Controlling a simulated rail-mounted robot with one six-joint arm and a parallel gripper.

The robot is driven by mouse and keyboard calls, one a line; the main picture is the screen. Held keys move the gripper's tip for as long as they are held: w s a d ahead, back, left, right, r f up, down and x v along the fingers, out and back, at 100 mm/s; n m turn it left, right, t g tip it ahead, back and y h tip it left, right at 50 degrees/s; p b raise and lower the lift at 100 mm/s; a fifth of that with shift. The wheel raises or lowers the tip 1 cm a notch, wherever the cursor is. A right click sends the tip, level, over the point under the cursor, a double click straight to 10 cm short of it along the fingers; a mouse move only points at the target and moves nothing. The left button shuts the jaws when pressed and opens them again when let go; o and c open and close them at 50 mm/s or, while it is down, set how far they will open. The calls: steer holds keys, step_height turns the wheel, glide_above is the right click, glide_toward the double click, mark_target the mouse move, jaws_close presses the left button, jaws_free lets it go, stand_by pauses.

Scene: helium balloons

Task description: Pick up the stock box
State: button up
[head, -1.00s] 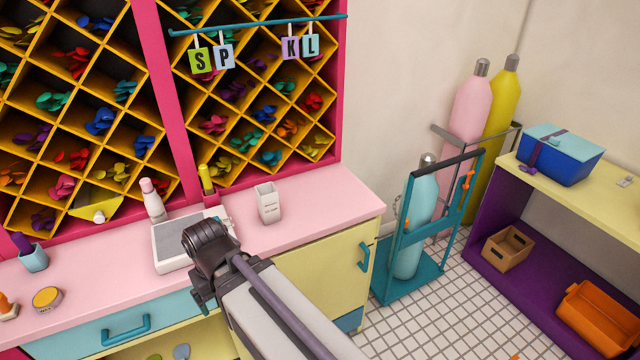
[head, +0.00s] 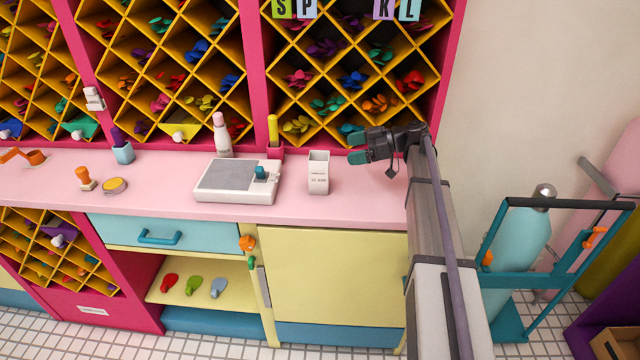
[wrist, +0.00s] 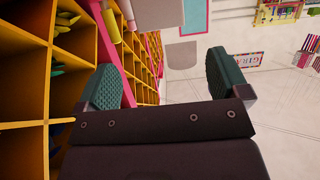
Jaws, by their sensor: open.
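A small white open-topped box (head: 318,174) with a dark printed label stands upright on the pink counter; it may be the stock box, but its print is too small to read surely. My gripper (head: 356,149) is open and empty, with teal finger pads. It is just right of the box and higher than it, apart from it, fingers pointing left. In the wrist view my two fingers (wrist: 160,80) are spread wide with nothing between them. A pale grey block at the top edge there (wrist: 158,12) is probably the same box, partly cut off.
A grey-topped white device (head: 235,182), a yellow marker (head: 273,130) in a holder and a pale bottle (head: 222,136) stand left of the box. Diamond shelves (head: 350,75) rise behind the counter. A teal cart (head: 540,205) with a cylinder stands right.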

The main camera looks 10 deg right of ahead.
mark_target(319, 157)
steer(key=b+x, duration=0.3)
steer(key=x, duration=0.8)
steer(key=shift+s+f, duration=0.1)
steer(key=shift+s, duration=0.05)
steer(key=shift+d, duration=0.1)
steer(key=c, duration=1.3)
